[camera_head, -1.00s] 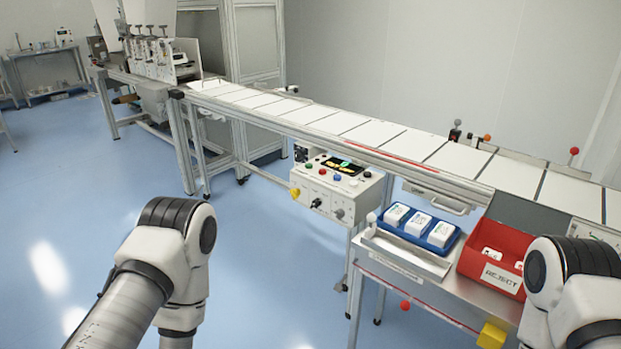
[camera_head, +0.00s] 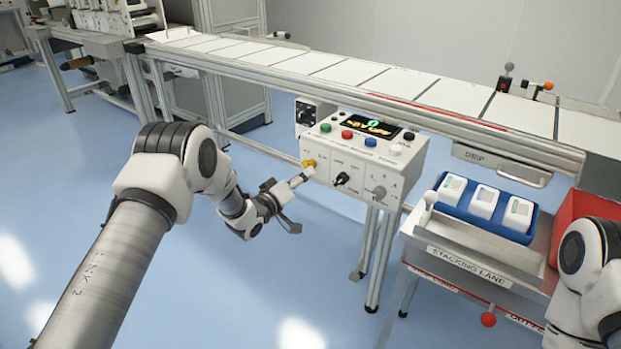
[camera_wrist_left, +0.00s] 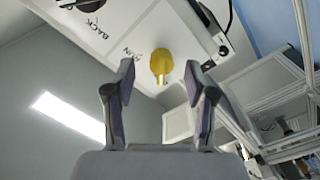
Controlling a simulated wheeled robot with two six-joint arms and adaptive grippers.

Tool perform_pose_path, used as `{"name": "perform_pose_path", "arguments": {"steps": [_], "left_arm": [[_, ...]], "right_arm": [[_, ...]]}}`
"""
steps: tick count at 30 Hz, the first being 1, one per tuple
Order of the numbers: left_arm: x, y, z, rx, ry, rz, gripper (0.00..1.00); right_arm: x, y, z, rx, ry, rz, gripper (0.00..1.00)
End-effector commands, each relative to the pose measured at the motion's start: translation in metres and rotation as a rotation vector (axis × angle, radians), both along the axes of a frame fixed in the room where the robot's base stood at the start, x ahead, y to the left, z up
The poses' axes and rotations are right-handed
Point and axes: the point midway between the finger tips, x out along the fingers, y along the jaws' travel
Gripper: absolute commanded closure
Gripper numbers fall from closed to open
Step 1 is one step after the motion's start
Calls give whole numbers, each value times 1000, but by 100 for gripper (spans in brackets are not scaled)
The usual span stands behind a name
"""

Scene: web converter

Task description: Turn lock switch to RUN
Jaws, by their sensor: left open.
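The yellow lock switch (camera_head: 308,164) sits at the left of the front face of the white control box (camera_head: 362,150). It also shows in the left wrist view (camera_wrist_left: 161,64), with small lettering beside it that is hard to read. My left gripper (camera_head: 302,177) is just in front of it. In the left wrist view the two fingers are apart with nothing between them, one on each side of the yellow switch as seen from the wrist. I cannot tell whether they touch it. My right gripper is out of view; only my right arm shows.
A black knob (camera_head: 342,179) and a grey knob (camera_head: 379,192) share the box's front. Coloured buttons and a display (camera_head: 370,126) with yellow text are on top. The conveyor (camera_head: 300,66) runs behind. A stacking lane (camera_head: 465,262) and blue tray (camera_head: 445,210) stand right.

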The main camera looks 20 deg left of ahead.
Motion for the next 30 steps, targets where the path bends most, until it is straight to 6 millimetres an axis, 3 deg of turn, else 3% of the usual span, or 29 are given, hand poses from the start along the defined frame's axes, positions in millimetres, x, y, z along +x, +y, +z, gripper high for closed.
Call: {"name": "perform_pose_path", "arguments": {"steps": [6, 15, 20, 30], "left_arm": [[34, -13, -2, 1, 0, 1, 45], [40, -15, -2, 1, 4, 3, 45], [40, -15, -2, 1, 4, 3, 100], [40, -14, -2, 18, -2, 3, 100]], "right_arm": [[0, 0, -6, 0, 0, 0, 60], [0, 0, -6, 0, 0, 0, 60], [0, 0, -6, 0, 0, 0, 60], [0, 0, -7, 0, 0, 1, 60]]}}
